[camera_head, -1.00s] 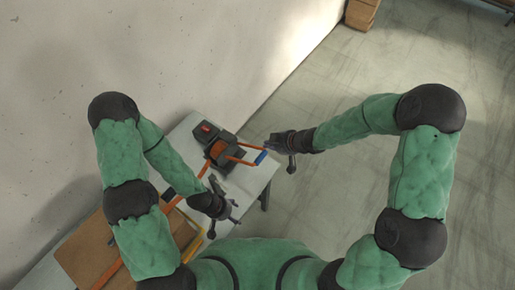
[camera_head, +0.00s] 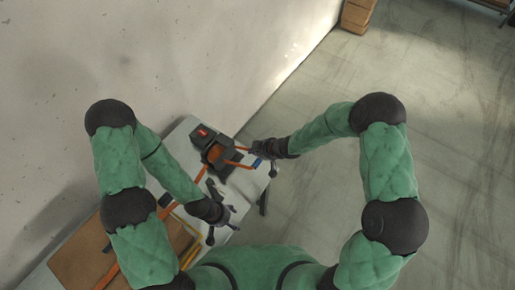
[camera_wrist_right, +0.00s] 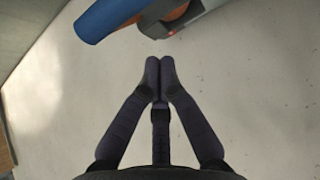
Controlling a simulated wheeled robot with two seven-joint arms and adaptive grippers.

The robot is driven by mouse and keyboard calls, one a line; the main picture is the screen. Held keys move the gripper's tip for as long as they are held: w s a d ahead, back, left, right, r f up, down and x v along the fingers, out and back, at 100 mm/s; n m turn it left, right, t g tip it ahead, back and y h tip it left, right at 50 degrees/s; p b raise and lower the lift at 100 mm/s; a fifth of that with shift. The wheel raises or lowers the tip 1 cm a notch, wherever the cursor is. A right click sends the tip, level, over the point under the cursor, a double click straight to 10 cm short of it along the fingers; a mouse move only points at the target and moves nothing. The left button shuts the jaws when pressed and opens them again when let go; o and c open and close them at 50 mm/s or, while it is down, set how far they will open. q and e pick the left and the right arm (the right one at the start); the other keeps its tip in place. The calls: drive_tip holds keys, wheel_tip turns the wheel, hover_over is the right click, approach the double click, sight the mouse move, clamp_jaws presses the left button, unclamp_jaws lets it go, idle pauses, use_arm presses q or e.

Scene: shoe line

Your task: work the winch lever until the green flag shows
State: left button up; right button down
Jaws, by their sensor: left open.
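The winch (camera_head: 212,152), a dark box with an orange drum, stands on the table's far end. A red patch (camera_head: 202,132) shows on its box; I see no green flag. Its orange lever reaches right to a blue handle (camera_head: 256,163). My right gripper (camera_head: 256,150) is beside the handle. In the right wrist view its fingers (camera_wrist_right: 159,72) are shut together with nothing between them, and the blue handle (camera_wrist_right: 100,18) is beyond the fingertips, apart from them. My left gripper (camera_head: 226,218) is open and empty over the table, nearer me than the winch.
The winch stands on a pale table (camera_head: 185,130) along the wall. An orange strap (camera_head: 150,225) runs from the winch toward a brown board or box (camera_head: 90,250) at lower left. Open floor (camera_head: 310,200) lies right of the table. A carton (camera_head: 357,14) stands far off.

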sight(259, 160)
drive_tip(key=shift+s+d+f, duration=0.25)
drive_tip(key=shift+d+f, duration=0.1)
drive_tip(key=shift+f, duration=0.2)
drive_tip(key=shift+s+d+f, duration=0.2)
drive_tip(key=shift+d+f, duration=0.15)
drive_tip(key=shift+f, duration=0.2)
drive_tip(key=shift+f, duration=0.1)
drive_tip(key=shift+s+d+f+t+y+b, duration=0.2)
drive_tip(key=shift+s+d+f+y+b, duration=0.15)
drive_tip(key=shift+f+b, duration=0.35)
drive_tip(key=shift+s+d+f+t+y+b, duration=0.25)
drive_tip(key=shift+d+f+b, duration=0.15)
drive_tip(key=shift+b, duration=0.55)
drive_tip(key=s+d+f+y+b, duration=0.1)
drive_tip(key=s+d+f+b, duration=0.1)
drive_tip(key=f+b, duration=0.7)
drive_tip(key=shift+s+d+f+t, duration=0.35)
drive_tip(key=shift+d+f, duration=0.05)
drive_tip(key=shift+d, duration=0.15)
